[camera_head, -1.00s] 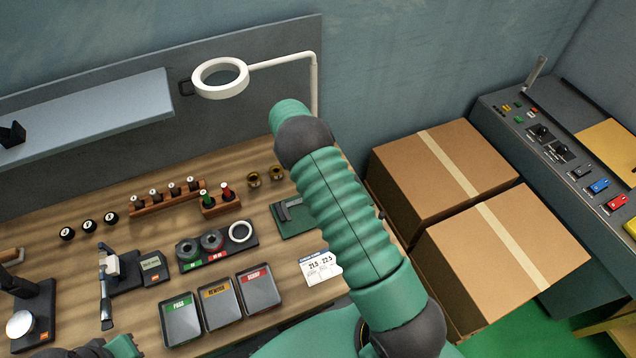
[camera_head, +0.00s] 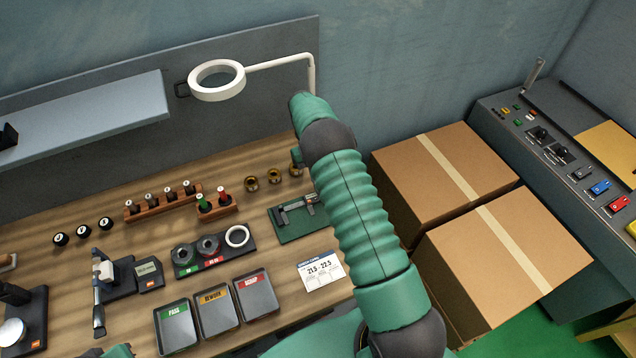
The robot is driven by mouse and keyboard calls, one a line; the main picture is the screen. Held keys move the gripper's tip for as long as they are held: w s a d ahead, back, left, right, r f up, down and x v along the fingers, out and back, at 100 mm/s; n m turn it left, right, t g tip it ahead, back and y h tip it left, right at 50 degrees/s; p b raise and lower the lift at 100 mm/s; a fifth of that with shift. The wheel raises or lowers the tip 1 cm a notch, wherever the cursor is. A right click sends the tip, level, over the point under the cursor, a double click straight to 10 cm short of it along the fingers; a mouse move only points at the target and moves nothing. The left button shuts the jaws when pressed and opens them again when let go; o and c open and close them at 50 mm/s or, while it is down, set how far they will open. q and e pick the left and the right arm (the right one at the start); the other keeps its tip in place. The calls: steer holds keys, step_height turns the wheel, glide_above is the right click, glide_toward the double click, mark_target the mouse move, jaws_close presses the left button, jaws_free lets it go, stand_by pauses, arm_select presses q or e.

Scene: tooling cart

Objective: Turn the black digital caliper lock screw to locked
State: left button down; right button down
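The caliper (camera_head: 297,208) lies on a green mat (camera_head: 290,236) right of the middle of the workbench. It looks dark grey, with its jaws toward the left. Its right end is close to or behind my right arm. The lock screw is too small to make out. My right arm rises from the bottom right, and its bend stands above the bench's back edge. A small green part of it shows left of the arm, above the mat. The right gripper's fingers are hidden. Only a sliver of my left arm shows at the bottom left; its gripper is out of frame.
Ring gauges (camera_head: 237,236) on a black holder and three trays (camera_head: 216,309) stand left of the mat. A paper card (camera_head: 320,270) lies in front. A white ring lamp (camera_head: 216,80) hangs behind. Cardboard boxes (camera_head: 500,265) stand at the right.

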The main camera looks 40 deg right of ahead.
stand_by(0.4)
steer(key=c, duration=1.6)
jaws_free()
steer(key=shift+c, duration=0.2)
steer(key=p+v, duration=0.2)
steer(key=v, duration=1)
steer(key=shift+w, duration=0.1)
